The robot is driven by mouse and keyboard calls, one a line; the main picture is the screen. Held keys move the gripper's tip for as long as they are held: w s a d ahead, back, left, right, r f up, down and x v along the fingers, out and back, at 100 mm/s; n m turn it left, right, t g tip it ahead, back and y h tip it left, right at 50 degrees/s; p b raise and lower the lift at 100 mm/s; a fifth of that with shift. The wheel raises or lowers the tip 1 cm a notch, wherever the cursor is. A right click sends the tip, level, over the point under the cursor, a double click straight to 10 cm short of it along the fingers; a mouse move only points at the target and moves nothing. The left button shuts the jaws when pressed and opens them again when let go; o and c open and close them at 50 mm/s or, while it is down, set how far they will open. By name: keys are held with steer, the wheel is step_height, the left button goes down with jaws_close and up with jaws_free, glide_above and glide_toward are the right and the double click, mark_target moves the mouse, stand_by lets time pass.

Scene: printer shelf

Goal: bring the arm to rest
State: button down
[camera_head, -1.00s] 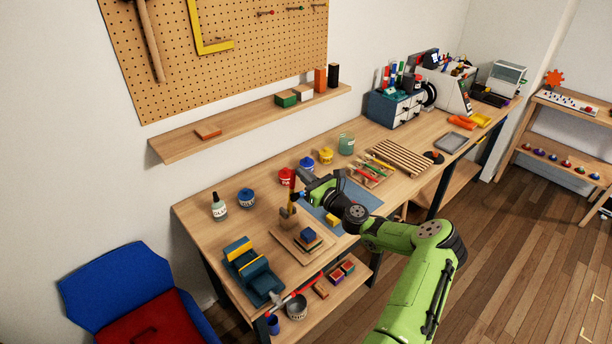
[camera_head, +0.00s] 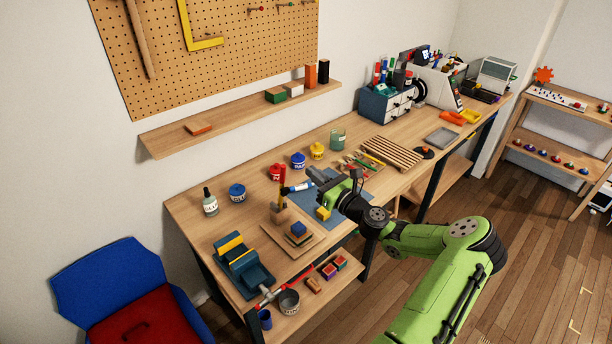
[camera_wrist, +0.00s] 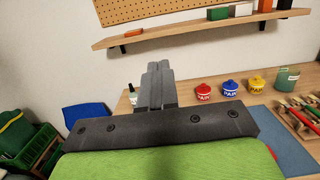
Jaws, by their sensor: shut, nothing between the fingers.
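My gripper (camera_head: 287,189) is above the workbench (camera_head: 187,205), pointing left in the head view. It is near the upright brush in its wooden holder (camera_head: 282,213); whether it touches the brush I cannot tell. In the wrist view the two grey fingers of my gripper (camera_wrist: 158,68) lie together, with nothing between them. They hide part of the bottle (camera_wrist: 132,96) behind them.
Red (camera_head: 276,172), blue (camera_head: 298,160) and yellow (camera_head: 317,151) paint pots stand behind my gripper. A blue vise (camera_head: 243,268) and a wooden board with stacked blocks (camera_head: 275,240) are at the near left. A shelf (camera_head: 235,116) runs along the wall above.

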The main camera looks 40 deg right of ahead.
steer(key=shift+s+d+r, duration=0.1)
steer(key=shift+s+r, duration=0.3)
steer(key=shift+s, duration=0.2)
steer(key=shift+s+r, duration=0.35)
steer(key=shift+s, duration=0.25)
steer(key=shift+s, duration=0.15)
